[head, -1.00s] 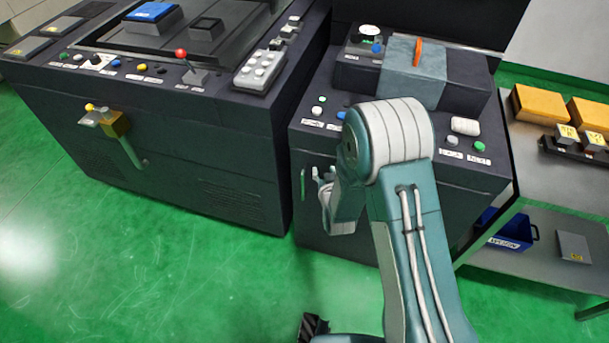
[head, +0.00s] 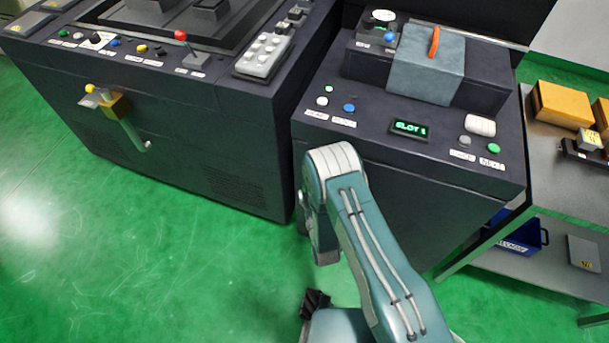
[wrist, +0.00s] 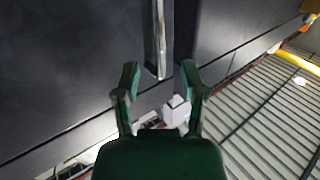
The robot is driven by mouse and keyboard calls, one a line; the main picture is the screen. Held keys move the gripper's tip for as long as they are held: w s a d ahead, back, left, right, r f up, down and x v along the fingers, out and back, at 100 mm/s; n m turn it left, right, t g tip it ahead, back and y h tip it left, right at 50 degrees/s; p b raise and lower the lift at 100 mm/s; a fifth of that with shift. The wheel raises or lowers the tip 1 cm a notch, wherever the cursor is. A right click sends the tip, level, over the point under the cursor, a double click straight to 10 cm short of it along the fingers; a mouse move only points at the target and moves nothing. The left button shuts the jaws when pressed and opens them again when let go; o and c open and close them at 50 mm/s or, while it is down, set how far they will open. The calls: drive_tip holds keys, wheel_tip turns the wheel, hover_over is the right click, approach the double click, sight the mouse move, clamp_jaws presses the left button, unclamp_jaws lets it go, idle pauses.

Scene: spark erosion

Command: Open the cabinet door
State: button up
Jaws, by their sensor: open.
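The dark cabinet (head: 430,205) stands right of centre in the head view, its front partly hidden by my arm. In the wrist view, its dark front panel (wrist: 85,75) fills the upper left. A slim vertical metal handle (wrist: 160,40) runs down from the top edge of that view. My gripper (wrist: 159,72) is open, and the handle's lower end appears between its two green fingertips. No contact between fingers and handle is clear. In the head view, my arm hides most of the gripper and the handle. The door shows no clear gap.
A larger dark machine (head: 170,120) with a yellow-ended lever (head: 122,112) stands to the left. A grey shelf cart (head: 560,180) with a blue bin (head: 520,238) stands close on the right. Green floor (head: 170,260) is free in front.

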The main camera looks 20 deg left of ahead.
hover_over(305, 190)
drive_tip(key=shift+w+a, duration=0.15)
drive_tip(key=shift+w, duration=0.2)
drive_tip(key=shift+c, duration=0.3)
clamp_jaws()
